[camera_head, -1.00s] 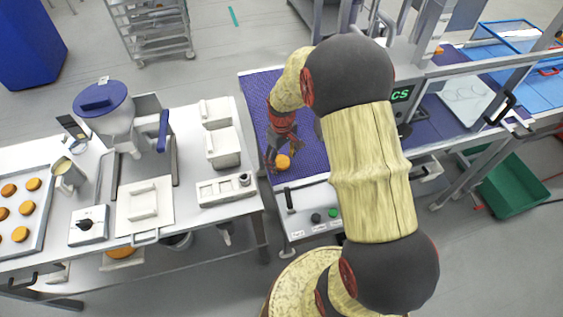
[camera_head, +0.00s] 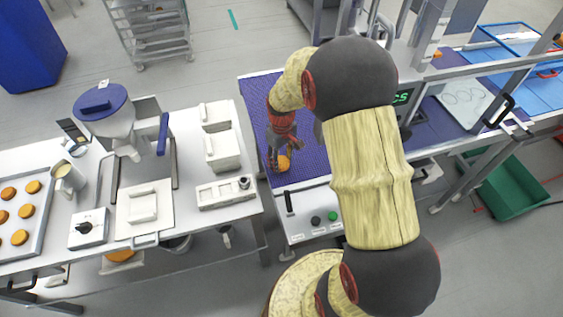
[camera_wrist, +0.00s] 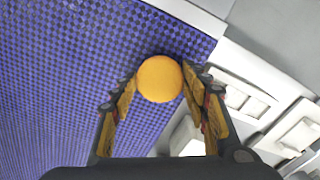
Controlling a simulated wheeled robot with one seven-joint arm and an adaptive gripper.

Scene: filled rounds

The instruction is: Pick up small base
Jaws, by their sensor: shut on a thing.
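The small base is a round orange-brown disc (camera_head: 284,163) on the purple conveyor belt (camera_head: 256,105), close to the belt's near end. My gripper (camera_head: 280,160) reaches down to it from above. In the wrist view the base (camera_wrist: 160,79) sits between the two fingertips of my gripper (camera_wrist: 160,84), and the fingers are closed on its sides. The belt's blue checked surface shows behind it. I cannot tell whether the base still touches the belt.
To the left, a white table (camera_head: 246,214) carries a blue-lidded machine (camera_head: 101,100), white containers (camera_head: 222,150) and a tray (camera_head: 46,182) with several similar rounds. A control panel with buttons (camera_head: 316,221) is at the belt's near end. A green crate (camera_head: 513,188) is on the floor at right.

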